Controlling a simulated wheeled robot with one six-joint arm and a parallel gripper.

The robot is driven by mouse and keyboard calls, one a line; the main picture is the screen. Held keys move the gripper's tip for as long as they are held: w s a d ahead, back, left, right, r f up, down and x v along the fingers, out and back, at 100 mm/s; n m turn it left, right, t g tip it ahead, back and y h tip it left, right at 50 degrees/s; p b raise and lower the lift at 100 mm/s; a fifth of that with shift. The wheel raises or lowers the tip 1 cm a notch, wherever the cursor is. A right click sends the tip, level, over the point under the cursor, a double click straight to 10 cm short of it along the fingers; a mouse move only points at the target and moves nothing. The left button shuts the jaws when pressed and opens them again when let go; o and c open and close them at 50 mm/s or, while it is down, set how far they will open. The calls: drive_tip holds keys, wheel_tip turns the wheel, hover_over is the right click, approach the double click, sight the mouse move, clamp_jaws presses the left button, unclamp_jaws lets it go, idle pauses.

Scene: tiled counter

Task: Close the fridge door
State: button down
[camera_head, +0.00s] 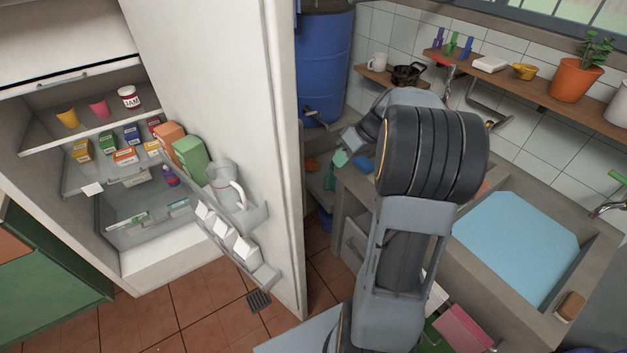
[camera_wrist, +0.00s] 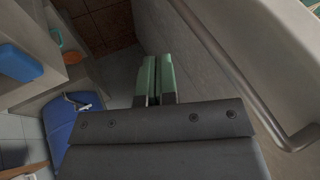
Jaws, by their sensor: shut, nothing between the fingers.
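The fridge (camera_head: 60,180) stands at left in the head view with its white door (camera_head: 225,75) swung wide open. Its shelves and the door's inner racks show. The door's outer face (camera_wrist: 205,85) runs along the right of the wrist view, with a long metal handle (camera_wrist: 230,70). My gripper (camera_head: 340,158) is to the right of the door, on its outer side. In the wrist view its green fingers (camera_wrist: 154,82) are together and hold nothing, beside the outer face. I cannot tell whether they touch it.
A blue barrel (camera_head: 325,70) stands behind the door. A counter with a sink (camera_head: 515,240) lies at right, under a wall shelf (camera_head: 540,85). A jug (camera_head: 225,185) and cartons sit in the door racks. Tiled floor (camera_head: 190,315) is clear before the fridge.

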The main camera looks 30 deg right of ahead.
drive_tip(key=a+r+p+x, duration=0.1)
drive_tip(key=p+x, duration=0.2)
drive_tip(key=x, duration=0.8)
drive_tip(key=shift+a+t, duration=0.3)
drive_tip(key=shift+a, duration=0.1)
drive_tip(key=shift+s, duration=0.1)
